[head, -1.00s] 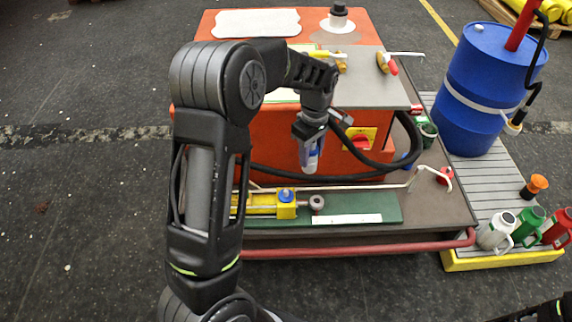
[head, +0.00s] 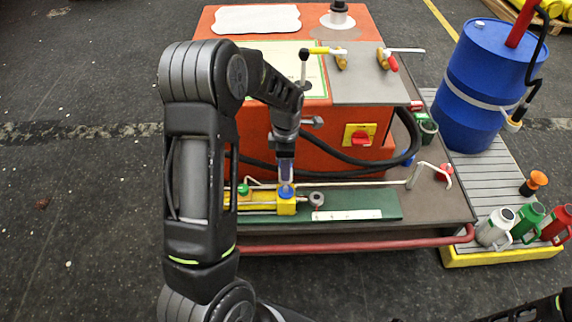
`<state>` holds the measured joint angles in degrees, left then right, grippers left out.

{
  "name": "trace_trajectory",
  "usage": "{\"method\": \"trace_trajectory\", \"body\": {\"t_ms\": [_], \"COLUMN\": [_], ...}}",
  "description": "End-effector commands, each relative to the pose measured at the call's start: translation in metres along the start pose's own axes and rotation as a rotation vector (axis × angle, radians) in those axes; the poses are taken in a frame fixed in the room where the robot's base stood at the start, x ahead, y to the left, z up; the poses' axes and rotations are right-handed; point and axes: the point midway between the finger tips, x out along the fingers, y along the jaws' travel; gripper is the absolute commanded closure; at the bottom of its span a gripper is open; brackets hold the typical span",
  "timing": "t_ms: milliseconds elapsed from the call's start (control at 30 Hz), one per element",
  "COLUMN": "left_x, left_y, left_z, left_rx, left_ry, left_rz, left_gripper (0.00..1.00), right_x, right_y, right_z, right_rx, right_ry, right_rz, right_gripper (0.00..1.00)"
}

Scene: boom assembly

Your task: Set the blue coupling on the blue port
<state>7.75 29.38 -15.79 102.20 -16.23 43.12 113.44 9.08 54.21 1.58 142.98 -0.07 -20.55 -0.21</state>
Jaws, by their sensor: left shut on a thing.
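My left gripper (head: 286,152) points down over the yellow cylinder (head: 262,203) and is shut on the blue coupling (head: 286,173). The coupling hangs upright directly above the blue port (head: 286,192), a round blue fitting on the cylinder's yellow end block. Its lower end appears to meet the port; I cannot tell whether it touches or sits down on it. The gripper hides the coupling's top. My right gripper is not in view.
The orange power unit (head: 322,160) with a red switch stands close behind the gripper. A black hose (head: 390,163) loops across its front. A thin pale rod (head: 365,185) runs behind the cylinder. A blue drum (head: 483,90) stands right.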

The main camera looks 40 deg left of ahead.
Motion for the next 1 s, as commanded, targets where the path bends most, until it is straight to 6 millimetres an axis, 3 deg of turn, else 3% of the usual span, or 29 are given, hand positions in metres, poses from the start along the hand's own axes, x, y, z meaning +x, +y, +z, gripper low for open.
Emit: {"method": "trace_trajectory", "body": {"t_ms": [433,1000], "left_x": [0.044,0.049], "left_y": [0.0,0.0], "left_z": [0.0,0.0], "left_rx": [0.001,0.001], "left_ry": [0.0,0.0], "left_rz": [0.0,0.001], "left_gripper": [1.0,1.0], "right_x": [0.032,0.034], "right_y": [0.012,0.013], "right_z": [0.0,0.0], "right_rx": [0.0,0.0], "right_ry": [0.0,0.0], "right_rz": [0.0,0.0], "right_gripper": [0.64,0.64]}}
